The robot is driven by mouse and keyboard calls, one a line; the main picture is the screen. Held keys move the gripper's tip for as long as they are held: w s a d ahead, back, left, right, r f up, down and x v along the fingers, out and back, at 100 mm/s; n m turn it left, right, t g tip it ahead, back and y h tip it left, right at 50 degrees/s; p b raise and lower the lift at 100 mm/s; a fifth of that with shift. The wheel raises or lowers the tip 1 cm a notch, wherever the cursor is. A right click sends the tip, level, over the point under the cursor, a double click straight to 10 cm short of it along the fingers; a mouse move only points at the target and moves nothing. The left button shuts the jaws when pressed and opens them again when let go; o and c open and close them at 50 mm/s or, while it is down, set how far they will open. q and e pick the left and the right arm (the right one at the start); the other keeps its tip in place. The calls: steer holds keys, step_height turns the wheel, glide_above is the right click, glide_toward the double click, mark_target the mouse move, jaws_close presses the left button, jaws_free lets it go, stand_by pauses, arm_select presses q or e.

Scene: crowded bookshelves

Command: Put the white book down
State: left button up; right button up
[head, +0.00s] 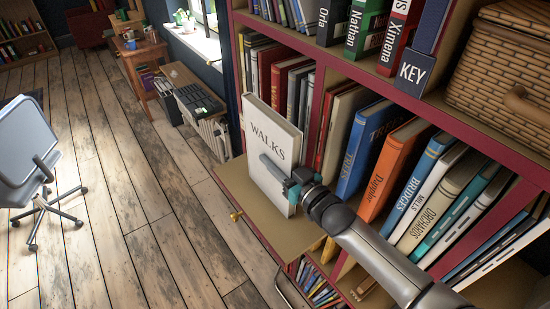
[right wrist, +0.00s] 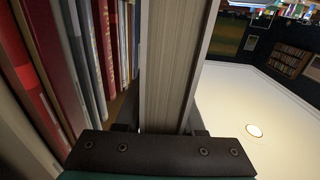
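The white book (head: 268,132), marked WALKS, is upright over the tan pull-out board (head: 282,234) at the front of the bookshelf. Its lower edge is at or very near the board; I cannot tell whether it touches. My right gripper (head: 279,174) reaches in from the lower right, with one finger across the front cover. In the right wrist view the book's page edges (right wrist: 172,65) stand between the two fingers of the gripper (right wrist: 162,131), which is shut on it. My left gripper is not in view.
Rows of books, including an orange one (head: 390,165) and a blue one (head: 362,150), fill the shelf behind and right. The board's front left is bare. An office chair (head: 28,150) stands on the open wooden floor.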

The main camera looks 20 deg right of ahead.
steer(key=o, duration=0.3)
steer(key=shift+o, duration=0.2)
steer(key=shift+r, duration=0.15)
steer(key=v, duration=1.2)
